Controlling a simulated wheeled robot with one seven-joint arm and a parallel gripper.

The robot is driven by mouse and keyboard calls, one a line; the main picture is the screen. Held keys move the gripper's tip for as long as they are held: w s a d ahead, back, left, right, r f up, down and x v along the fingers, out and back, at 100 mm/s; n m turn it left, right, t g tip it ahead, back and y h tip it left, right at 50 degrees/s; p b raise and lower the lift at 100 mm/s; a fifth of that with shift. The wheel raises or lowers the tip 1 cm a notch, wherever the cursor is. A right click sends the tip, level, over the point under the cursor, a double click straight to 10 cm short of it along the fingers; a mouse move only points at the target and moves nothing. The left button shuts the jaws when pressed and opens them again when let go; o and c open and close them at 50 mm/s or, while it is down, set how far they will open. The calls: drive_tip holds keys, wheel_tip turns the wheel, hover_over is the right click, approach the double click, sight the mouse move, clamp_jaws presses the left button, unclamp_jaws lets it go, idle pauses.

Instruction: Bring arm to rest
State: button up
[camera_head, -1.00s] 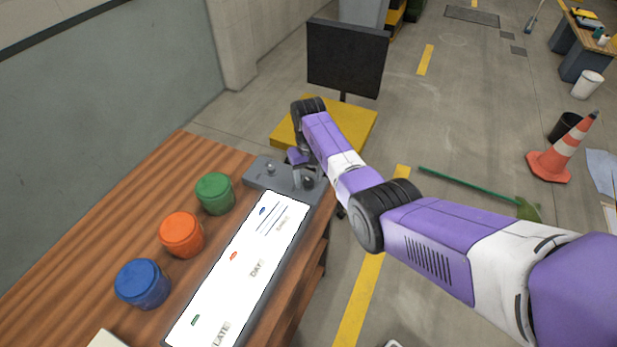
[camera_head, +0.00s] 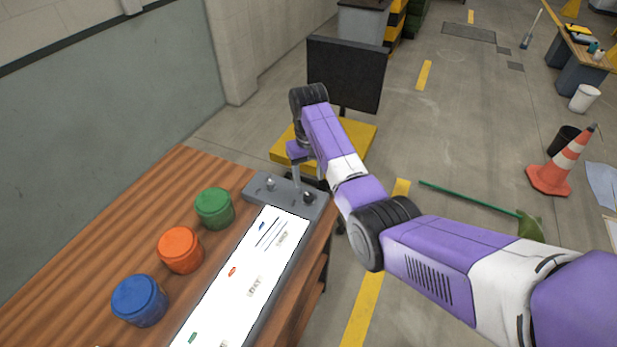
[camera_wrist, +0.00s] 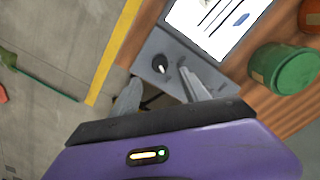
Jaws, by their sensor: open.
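My purple and white arm reaches from the lower right toward the far end of the wooden table (camera_head: 120,215). My gripper (camera_head: 302,182) is above the grey end of a panel device (camera_head: 262,187) and points down. In the wrist view my gripper (camera_wrist: 160,92) shows two grey fingers spread apart with nothing between them. A black knob (camera_wrist: 160,64) on the panel's grey end lies just beyond the fingertips. Whether a finger touches the panel I cannot tell.
A green jar (camera_head: 214,208), an orange jar (camera_head: 180,250) and a blue jar (camera_head: 139,300) stand left of the panel's white sheet (camera_head: 245,275). A black monitor (camera_head: 346,74) stands beyond the table. An orange cone (camera_head: 560,165) is on the floor at right.

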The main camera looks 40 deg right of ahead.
idle(0.3)
drive_tip(key=w+d+r+t+h, duration=0.3)
drive_tip(key=w+r+t, duration=0.1)
drive_tip(key=w+t, duration=0.5)
drive_tip(key=s+a+n+t+b, duration=0.2)
drive_tip(key=s+a+t, duration=0.5)
drive_tip(key=s+a, duration=0.95)
drive_tip(key=s+a+r+n+y, duration=0.1)
drive_tip(key=s+a+r, duration=0.1)
drive_tip(key=s, duration=0.9)
drive_tip(key=s+a+r+n+y+b, duration=0.1)
drive_tip(key=s+a, duration=0.4)
drive_tip(key=s, duration=0.6)
drive_tip(key=s+a+r+g+y, duration=0.1)
drive_tip(key=s+a, duration=0.3)
drive_tip(key=s, duration=0.6)
drive_tip(key=shift+s+a+r+n, duration=0.2)
drive_tip(key=shift+s+r+n, duration=0.2)
drive_tip(key=shift+r, duration=0.45)
drive_tip(key=shift+c, duration=0.4)
